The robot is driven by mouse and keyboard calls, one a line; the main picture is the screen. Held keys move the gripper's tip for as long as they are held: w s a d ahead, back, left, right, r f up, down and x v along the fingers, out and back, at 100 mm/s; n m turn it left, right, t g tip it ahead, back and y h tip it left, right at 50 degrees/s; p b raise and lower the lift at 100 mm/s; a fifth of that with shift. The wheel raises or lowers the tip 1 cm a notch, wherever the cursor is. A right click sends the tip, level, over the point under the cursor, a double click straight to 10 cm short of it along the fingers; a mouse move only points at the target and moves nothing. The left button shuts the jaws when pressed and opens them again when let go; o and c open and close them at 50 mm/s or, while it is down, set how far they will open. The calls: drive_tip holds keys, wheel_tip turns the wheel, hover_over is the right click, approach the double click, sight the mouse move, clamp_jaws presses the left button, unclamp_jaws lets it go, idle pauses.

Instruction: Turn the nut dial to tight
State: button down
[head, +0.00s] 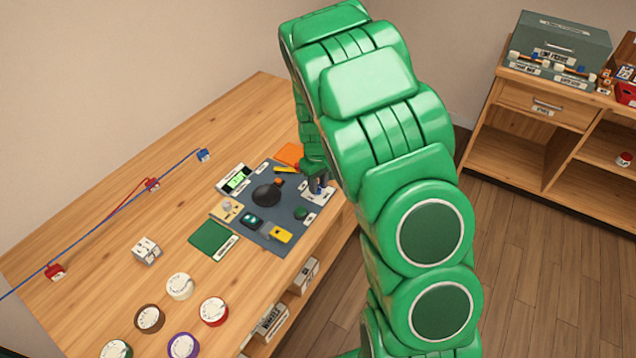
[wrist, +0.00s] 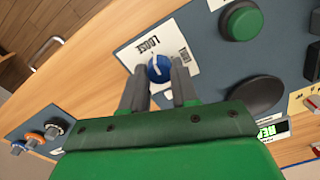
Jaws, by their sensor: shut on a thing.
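The nut dial (wrist: 158,70) is a small blue knob with a white mark on its top. It sits on a white card (wrist: 140,59) printed "LOOSE" and a second, partly cut-off word on its right side. My gripper (wrist: 160,77) has its two grey fingers on either side of the knob and is shut on it. I cannot tell exactly which word the white mark points at. In the head view my gripper (head: 318,181) is low over the right edge of the blue-grey mat (head: 262,229), and the knob is largely hidden there.
A green button (wrist: 241,20) and a black dome (wrist: 252,91) are close to the right of the dial. Several other dials (wrist: 33,138) are at the left. In the head view, several round lidded pieces (head: 180,286) are at the table's front, with blue and red cords (head: 125,201) farther left.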

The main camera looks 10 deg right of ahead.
drive_tip(key=m, duration=1.1)
drive_tip(key=shift+m, duration=2.1)
drive_tip(key=c, duration=0.9)
unclamp_jaws()
drive_tip(key=shift+o, duration=0.2)
drive_tip(key=shift+r, duration=0.1)
